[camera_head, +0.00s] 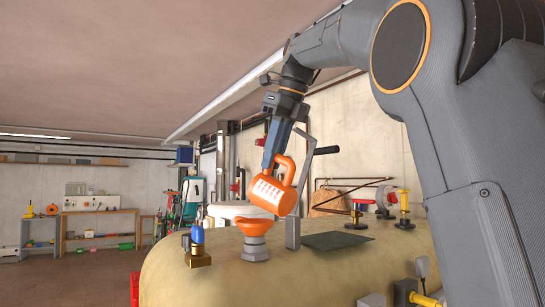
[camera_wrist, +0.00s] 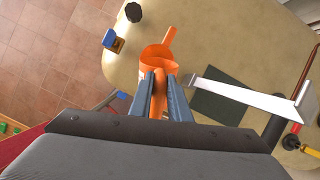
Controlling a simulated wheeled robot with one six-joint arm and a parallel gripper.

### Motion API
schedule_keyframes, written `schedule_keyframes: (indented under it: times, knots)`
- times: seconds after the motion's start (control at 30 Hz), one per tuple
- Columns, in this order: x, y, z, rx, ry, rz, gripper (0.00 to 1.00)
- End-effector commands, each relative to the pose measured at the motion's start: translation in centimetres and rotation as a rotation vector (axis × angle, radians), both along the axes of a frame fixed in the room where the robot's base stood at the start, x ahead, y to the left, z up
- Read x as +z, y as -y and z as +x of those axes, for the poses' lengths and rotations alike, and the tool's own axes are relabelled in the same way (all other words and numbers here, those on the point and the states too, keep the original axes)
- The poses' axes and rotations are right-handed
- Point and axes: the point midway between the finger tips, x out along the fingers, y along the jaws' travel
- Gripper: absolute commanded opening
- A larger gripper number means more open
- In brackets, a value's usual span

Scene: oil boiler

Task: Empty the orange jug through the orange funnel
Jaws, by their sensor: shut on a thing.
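The orange jug (camera_head: 268,194) with white markings hangs above the tan tank, tilted with its top toward the upper right of its handle side unclear. My gripper (camera_head: 271,163) is shut on the jug's handle. In the wrist view, the fingers (camera_wrist: 160,78) close around the handle, and the orange jug (camera_wrist: 147,66) lies just beyond them. The orange funnel (camera_head: 254,229) stands upright on a grey fitting on the tank, below and slightly left of the jug, apart from it in the picture. The jug's contents cannot be seen.
The tan tank top (camera_head: 330,262) carries a blue-and-brass fitting (camera_head: 197,245) left of the funnel, a grey upright block (camera_head: 292,233) right of it, and a dark flat plate (camera_head: 337,240). Red and yellow valves (camera_head: 404,205) stand farther right.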

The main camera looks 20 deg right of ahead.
Motion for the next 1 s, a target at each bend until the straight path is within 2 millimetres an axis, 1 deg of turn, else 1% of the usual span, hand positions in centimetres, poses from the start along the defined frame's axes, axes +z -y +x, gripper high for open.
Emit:
schedule_keyframes:
  times: [0.1,0.33,0.47,0.73,1.0]
  knots:
    - [0.2,-0.1,-0.3,-0.001,0.023,0.017,0.00]
    - [0.4,0.8,-1.5,-0.012,0.125,0.094,0.00]
    - [0.1,1.0,-1.6,-0.014,0.161,0.123,0.00]
    - [0.3,1.2,-2.0,-0.015,0.200,0.151,0.00]
    - [-0.2,1.8,-2.6,-0.016,0.269,0.204,0.00]
